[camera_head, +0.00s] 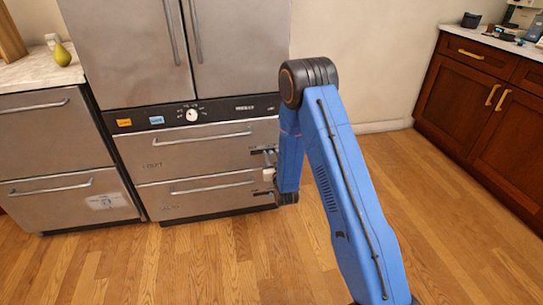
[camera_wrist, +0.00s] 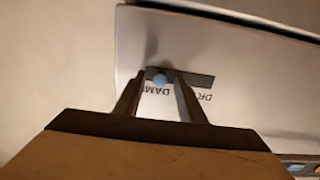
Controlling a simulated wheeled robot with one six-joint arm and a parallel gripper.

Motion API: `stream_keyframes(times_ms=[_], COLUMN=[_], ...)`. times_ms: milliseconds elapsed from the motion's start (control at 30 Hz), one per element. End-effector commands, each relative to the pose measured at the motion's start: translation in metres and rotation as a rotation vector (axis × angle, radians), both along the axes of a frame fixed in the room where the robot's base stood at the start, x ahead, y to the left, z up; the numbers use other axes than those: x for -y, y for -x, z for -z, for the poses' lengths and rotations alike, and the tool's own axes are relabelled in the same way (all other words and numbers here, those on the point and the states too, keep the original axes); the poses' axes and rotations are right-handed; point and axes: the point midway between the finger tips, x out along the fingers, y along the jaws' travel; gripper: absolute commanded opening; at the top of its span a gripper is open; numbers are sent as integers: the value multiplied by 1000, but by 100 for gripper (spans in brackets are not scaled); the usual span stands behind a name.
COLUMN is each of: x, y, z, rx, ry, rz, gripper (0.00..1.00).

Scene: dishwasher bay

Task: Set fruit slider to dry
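Letters "DR" show at the right end, partly behind a finger. My gripper (camera_wrist: 162,76) is open, one fingertip each side of the knob, with a gap visible. In the head view, my gripper (camera_head: 269,157) is at the right edge of the upper drawer (camera_head: 200,152). That drawer's lettering is small, perhaps "FRUIT".
A lower drawer (camera_head: 205,193) has its own slider strip (camera_head: 263,193) at its right edge. Above are a dial (camera_head: 192,115) and orange and blue panels. Another drawer unit (camera_head: 62,150) stands left, wooden cabinets (camera_head: 480,110) right. The wood floor between is clear.

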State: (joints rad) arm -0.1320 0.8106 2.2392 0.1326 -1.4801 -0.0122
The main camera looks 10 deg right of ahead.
Motion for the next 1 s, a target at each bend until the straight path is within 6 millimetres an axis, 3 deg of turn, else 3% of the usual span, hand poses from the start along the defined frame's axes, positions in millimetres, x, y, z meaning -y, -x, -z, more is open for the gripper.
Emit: stream_keyframes(times_ms=[33,167,367,800,1000], x=[0,0,-3,-66,-75], y=[0,0,0,0,0], z=[0,0,0,0,0], rx=[0,0,0,-1,-1], ry=[0,0,0,0,0], rz=[0,0,-1,-3,-1], gripper=[29,0,0,0,0])
